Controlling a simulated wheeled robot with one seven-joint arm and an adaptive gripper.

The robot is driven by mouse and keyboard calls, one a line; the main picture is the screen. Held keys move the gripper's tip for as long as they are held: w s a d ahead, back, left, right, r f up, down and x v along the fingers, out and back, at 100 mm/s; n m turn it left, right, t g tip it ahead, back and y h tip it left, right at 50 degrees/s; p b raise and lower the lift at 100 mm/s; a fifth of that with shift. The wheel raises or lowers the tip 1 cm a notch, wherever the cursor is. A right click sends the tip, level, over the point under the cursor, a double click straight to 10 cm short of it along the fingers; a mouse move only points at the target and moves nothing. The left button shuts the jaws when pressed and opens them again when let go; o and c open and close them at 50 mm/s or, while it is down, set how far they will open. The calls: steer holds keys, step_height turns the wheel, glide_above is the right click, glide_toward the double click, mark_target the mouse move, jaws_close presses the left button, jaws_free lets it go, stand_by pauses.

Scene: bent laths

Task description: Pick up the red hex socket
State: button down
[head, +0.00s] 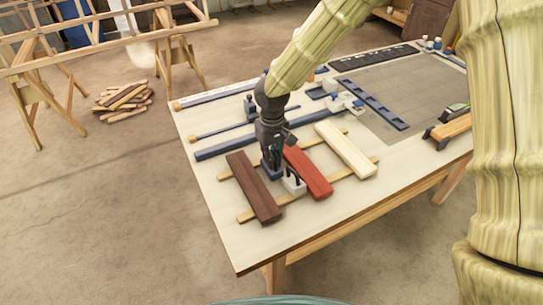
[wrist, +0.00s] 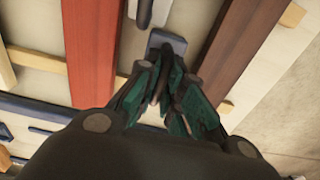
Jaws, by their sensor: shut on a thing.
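I cannot make out a red hex socket in either view; the clear red thing is a red lath (head: 307,172), which also shows at the left of the wrist view (wrist: 90,50). My gripper (head: 271,160) is low over the table between the red lath and a dark brown lath (head: 254,187). In the wrist view its green-padded fingers (wrist: 163,95) are shut on a dark upright piece at a small blue-grey block (wrist: 172,42). The fingers hide much of that piece. The block (head: 270,171) seems to be at table level.
A white block (head: 294,186) with a dark arched handle stands close beside my gripper. A cream lath (head: 345,149) lies to the right, across thin wooden strips. Blue bars, a grey mat (head: 390,95) and small tools fill the back. The table's front corner (head: 240,255) is clear.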

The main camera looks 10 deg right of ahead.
steer(key=shift+f, duration=0.55)
steer(key=c, duration=1.5)
jaws_free()
steer(key=shift+c, duration=0.2)
